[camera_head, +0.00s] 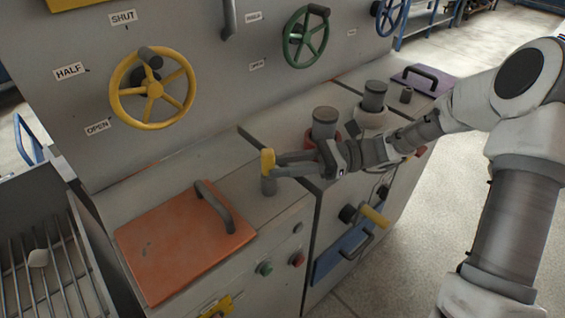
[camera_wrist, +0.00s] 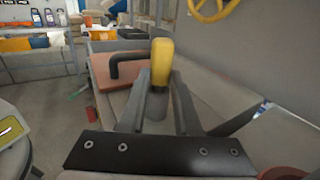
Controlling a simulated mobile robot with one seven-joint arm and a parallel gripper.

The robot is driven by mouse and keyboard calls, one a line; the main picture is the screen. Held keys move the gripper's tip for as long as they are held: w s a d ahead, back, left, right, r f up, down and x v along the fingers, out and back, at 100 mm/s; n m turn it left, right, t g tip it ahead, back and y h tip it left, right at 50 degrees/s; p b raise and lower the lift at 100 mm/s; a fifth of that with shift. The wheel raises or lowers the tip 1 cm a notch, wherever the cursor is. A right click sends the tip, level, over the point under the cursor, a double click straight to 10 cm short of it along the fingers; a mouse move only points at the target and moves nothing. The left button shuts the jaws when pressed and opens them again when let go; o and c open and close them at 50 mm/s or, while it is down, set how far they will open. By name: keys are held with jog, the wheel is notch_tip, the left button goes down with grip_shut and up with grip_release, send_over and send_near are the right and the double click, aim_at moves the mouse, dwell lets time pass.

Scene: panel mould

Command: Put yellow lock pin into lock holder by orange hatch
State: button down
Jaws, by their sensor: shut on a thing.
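The yellow lock pin (camera_head: 267,161) is upright between the fingertips of my gripper (camera_head: 276,168), which is shut on it. In the wrist view the pin (camera_wrist: 161,62) stands between the two fingers (camera_wrist: 158,88). The orange hatch also shows in the wrist view (camera_wrist: 107,73), to the left of the pin.
A black handle (camera_head: 214,208) rises from the hatch, close to the holder. A grey cylinder in a red collar (camera_head: 325,122) and another in a pale collar (camera_head: 373,97) stand near my wrist. A yellow wheel (camera_head: 153,89) is on the back wall. A slatted bin (camera_head: 40,255) is at left.

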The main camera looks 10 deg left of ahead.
jog(key=shift+f, duration=0.4)
jog(key=c, duration=0.5)
grip_release()
jog(key=v, duration=1.7)
jog(key=shift+d, duration=0.2)
jog(key=s+d+r+n+t+h+p, duration=0.1)
jog(key=s+r+n+t+h, duration=0.3)
jog(key=s, duration=0.3)
jog(key=s+d+r+n+t+h+p, duration=0.2)
jog(key=s+r+n+t+h, duration=0.2)
jog(key=s+r+n+h, duration=0.1)
jog(key=s+d+r+n+t+h+p, duration=0.1)
jog(key=s+r+n+t+h, duration=0.2)
jog(key=s+r+n+h, duration=0.2)
jog(key=shift+s+d+r+t+h+p, duration=0.1)
jog(key=shift+s+t+h+p, duration=0.1)
jog(key=shift+s+h, duration=0.65)
jog(key=shift+s+d+r+t+h+p, duration=0.1)
jog(key=shift+s+t+h+p, duration=0.1)
jog(key=shift+s+h, duration=0.6)
